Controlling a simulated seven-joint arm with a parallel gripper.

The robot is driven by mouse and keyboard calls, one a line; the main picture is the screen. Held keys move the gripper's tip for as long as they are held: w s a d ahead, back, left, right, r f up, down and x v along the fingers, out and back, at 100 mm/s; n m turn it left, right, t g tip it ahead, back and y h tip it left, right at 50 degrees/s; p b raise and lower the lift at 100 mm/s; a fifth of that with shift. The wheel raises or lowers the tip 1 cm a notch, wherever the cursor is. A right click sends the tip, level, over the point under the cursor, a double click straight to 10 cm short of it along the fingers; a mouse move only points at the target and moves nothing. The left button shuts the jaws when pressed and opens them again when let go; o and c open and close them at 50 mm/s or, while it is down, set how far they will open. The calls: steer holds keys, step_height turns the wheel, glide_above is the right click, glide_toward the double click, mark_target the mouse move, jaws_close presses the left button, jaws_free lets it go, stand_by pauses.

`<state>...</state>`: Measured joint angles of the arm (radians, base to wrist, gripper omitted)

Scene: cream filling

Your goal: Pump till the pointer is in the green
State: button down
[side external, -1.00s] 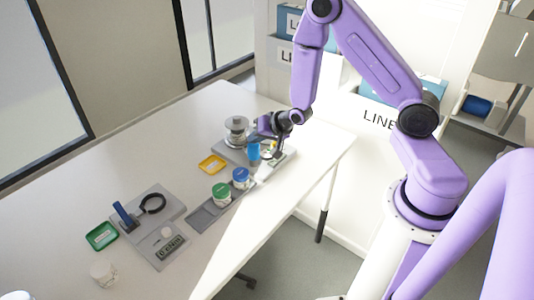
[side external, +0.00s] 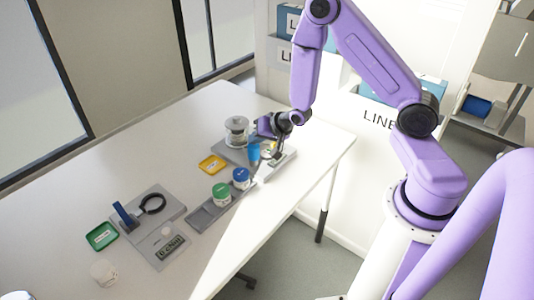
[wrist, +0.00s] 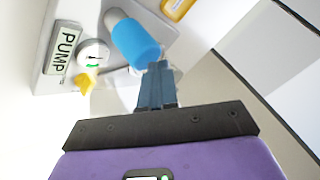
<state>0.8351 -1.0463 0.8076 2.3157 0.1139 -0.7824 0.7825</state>
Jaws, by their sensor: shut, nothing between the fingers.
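The pump's blue knob (wrist: 137,42) stands on a grey base (wrist: 45,84); it also shows in the side view (side external: 253,151). A round white gauge (wrist: 93,55) sits beside it, with a dark pointer and a small green mark. The pointer is too small to read exactly against the green. My gripper (wrist: 158,72) is shut and empty, its fingertips close beside the blue knob. I cannot tell whether they touch it. In the side view my gripper (side external: 270,150) is over the pump base, partly hiding the gauge.
A PUMP label (wrist: 63,50) and a yellow part (wrist: 86,84) are by the gauge. A glass jar (side external: 236,130) stands behind the pump. A yellow tray (side external: 212,165), green-topped jar (side external: 221,194) and blue-topped jar (side external: 241,178) are nearby.

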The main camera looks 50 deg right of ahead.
steer(key=shift+r, duration=1.35)
step_height(320, 180, up, 6)
stand_by(2.8)
glide_above(256, 146)
steer(key=shift+f, duration=3)
steer(key=shift+s+f, duration=0.1)
steer(key=shift+f, duration=0.05)
steer(key=shift+f, duration=0.3)
